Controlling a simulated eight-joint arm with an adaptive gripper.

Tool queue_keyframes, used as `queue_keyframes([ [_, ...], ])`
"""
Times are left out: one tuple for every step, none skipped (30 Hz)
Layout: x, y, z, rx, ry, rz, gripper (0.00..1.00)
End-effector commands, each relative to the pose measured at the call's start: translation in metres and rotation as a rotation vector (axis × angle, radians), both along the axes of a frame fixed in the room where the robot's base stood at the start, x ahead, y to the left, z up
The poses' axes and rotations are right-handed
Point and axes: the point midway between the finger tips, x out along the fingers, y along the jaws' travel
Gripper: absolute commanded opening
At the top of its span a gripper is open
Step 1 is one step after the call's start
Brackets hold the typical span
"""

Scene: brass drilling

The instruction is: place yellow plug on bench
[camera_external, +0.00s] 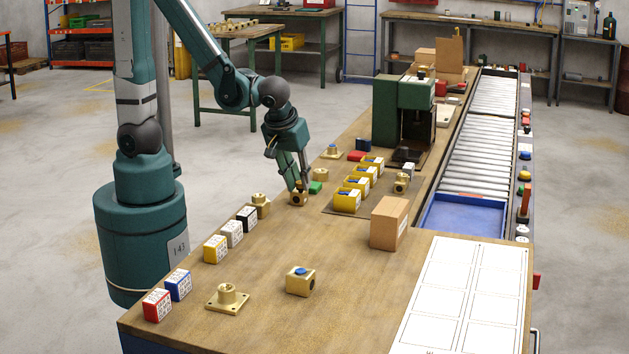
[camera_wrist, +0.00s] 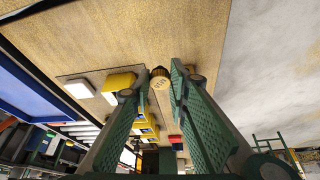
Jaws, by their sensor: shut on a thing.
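A small round yellow plug (camera_wrist: 161,82) with a darker brown part behind it shows between my fingertips in the wrist view. My gripper (camera_wrist: 156,84) is shut on it, with the tan bench top (camera_wrist: 200,30) beyond.
Yellow bins (camera_external: 347,200) stand on a mat further right, near a cardboard box (camera_external: 389,223). Several labelled boxes (camera_external: 215,249) line the left edge. The bench's middle front has clear room around a brass block with a blue top (camera_external: 300,281).

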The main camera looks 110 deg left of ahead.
Motion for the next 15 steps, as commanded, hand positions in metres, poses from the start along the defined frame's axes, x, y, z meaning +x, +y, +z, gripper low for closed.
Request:
queue_keyframes([
  [0.001, 0.0, -0.008, 0.0, 0.0, 0.0, 0.1],
  [0.001, 0.0, -0.011, 0.0, 0.0, 0.0, 0.1],
  [0.001, 0.0, -0.016, 0.0, 0.0, 0.0, 0.1],
  [0.0, 0.0, -0.019, 0.0, 0.0, 0.0, 0.1],
  [0.001, 0.0, -0.022, 0.0, 0.0, 0.0, 0.1],
  [0.001, 0.0, -0.025, 0.0, 0.0, 0.0, 0.1],
  [0.001, 0.0, -0.027, 0.0, 0.0, 0.0, 0.1],
  [0.001, 0.0, -0.029, 0.0, 0.0, 0.0, 0.1],
  [0.0, 0.0, -0.03, 0.0, 0.0, 0.0, 0.1],
  [0.0, 0.0, -0.031, 0.0, 0.0, 0.0, 0.1],
  [0.0, 0.0, -0.032, 0.0, 0.0, 0.0, 0.1],
  [0.0, 0.0, -0.032, 0.0, 0.0, 0.0, 0.1],
  [0.0, 0.0, -0.032, 0.0, 0.0, 0.0, 0.1],
  [0.0, 0.0, -0.032, 0.0, 0.0, 0.0, 0.1],
  [0.0, 0.0, -0.032, 0.0, 0.0, 0.0, 0.1],
])
